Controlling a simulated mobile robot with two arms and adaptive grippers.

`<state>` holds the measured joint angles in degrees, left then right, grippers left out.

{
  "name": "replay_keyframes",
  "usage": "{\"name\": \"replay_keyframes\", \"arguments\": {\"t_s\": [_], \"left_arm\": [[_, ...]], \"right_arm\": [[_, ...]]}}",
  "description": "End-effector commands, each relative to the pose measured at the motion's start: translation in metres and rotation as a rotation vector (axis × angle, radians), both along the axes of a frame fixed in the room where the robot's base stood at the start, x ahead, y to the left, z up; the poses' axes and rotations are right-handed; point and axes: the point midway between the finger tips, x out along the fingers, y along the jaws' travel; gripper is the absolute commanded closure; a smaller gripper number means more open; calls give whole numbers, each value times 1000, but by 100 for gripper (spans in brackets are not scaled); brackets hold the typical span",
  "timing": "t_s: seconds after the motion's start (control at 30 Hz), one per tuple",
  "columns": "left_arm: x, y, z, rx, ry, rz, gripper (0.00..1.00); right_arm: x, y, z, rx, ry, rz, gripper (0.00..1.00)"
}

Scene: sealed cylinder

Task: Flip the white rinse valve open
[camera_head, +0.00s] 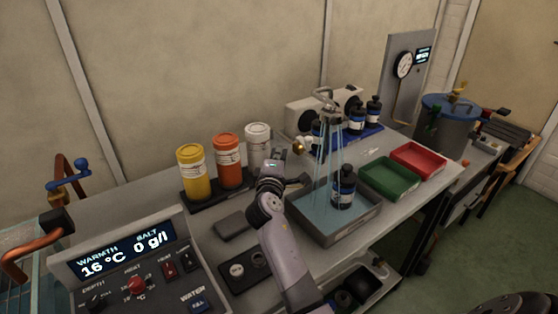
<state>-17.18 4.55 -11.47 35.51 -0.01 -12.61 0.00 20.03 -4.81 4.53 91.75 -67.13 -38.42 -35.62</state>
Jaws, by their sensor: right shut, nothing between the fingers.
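A metal rinse tap (326,93) stands behind a grey basin (322,236). Several thin streams of water fall from it into the basin. A small brass-coloured round fitting with a pale part (299,146) sits just left of the streams; a white valve handle cannot be made out clearly at this size. My right gripper (276,165) is shut and empty, a little left of and below that fitting. I cannot tell whether they touch. A dark bottle (343,188) stands in the basin under the streams. My left gripper is not in view.
Yellow (191,174), orange (229,162) and white (258,141) jars stand left of my gripper. Green (384,178) and red (418,159) trays lie to the right. Several dark bottles (356,117) stand behind. A control panel (137,262) is front left.

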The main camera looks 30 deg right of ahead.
Motion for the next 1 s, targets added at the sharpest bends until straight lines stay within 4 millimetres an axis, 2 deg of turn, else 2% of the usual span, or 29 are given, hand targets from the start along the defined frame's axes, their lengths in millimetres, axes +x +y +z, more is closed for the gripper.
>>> {"name": "replay_keyframes", "arguments": {"t_s": [0.2, 0.3, 0.5, 1.0], "left_arm": [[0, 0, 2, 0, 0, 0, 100], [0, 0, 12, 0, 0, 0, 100], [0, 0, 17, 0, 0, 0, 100], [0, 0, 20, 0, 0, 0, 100]], "right_arm": [[37, -29, 1, -2, 2, -2, 100], [28, -45, 2, -2, 4, -3, 100], [21, -61, 1, -2, 3, -1, 100], [14, -70, 0, -3, 4, -2, 100]]}}
